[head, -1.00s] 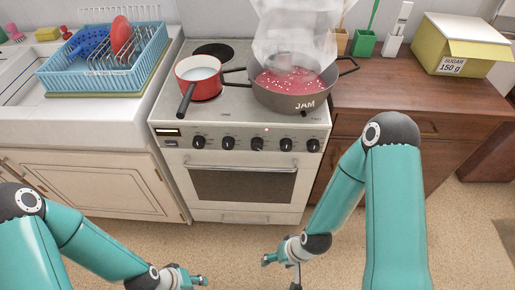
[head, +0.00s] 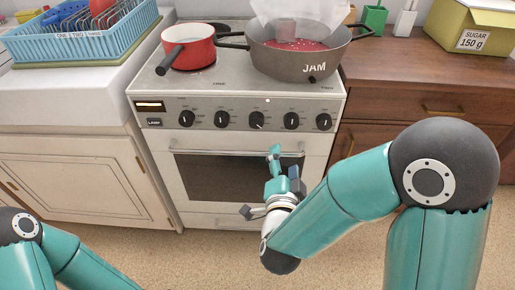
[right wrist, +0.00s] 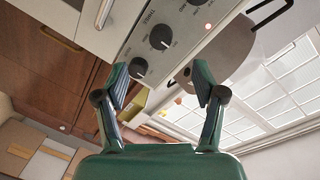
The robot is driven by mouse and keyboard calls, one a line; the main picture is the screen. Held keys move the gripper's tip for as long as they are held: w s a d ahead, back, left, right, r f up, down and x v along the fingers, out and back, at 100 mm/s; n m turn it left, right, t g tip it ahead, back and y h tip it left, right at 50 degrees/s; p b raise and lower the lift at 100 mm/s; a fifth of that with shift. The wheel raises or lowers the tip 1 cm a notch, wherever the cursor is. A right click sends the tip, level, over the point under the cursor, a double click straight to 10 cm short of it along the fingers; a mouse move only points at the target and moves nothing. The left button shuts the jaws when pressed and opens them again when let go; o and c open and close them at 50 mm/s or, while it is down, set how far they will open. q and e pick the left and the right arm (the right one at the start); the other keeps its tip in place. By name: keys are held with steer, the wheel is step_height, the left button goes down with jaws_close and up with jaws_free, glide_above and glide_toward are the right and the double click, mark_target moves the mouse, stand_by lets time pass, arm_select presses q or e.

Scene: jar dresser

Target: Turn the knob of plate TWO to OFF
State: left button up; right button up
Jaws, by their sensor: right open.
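The cooker front (head: 240,102) carries a row of several black knobs, among them a middle knob (head: 256,119), one right of it (head: 291,120) and the rightmost (head: 324,122). The lettering beside them is too small to read, so I cannot tell which belongs to plate TWO. A plate label at the hob's front right, by the jam pan (head: 308,66), seems to read TWO. My right gripper (head: 260,182) is open and empty, below the knobs before the oven door. In the right wrist view, two knobs (right wrist: 161,37) (right wrist: 138,67) show beyond its open fingers (right wrist: 160,84). My left gripper is out of view.
The oven handle (head: 238,153) crosses the door behind my right gripper. A red saucepan (head: 188,48) stands at the hob's left, its handle jutting forward. Steam rises from the jam pan. A dish rack (head: 85,45) is at left, a sugar box (head: 470,28) at right.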

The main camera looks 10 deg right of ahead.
steer(key=s+a+t+y+b, duration=0.1)
steer(key=a+t+y+b, duration=0.1)
steer(key=a+b, duration=0.3)
steer(key=p, duration=0.2)
glide_toward(257, 124)
steer(key=shift+n, duration=0.4)
steer(key=x, duration=0.9)
steer(key=shift+w+d, duration=0.1)
steer(key=shift+w, duration=0.3)
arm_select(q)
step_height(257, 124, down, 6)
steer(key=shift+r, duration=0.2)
arm_select(e)
steer(key=c, duration=1.1)
steer(key=shift+f, duration=0.1)
steer(key=shift+c, duration=0.2)
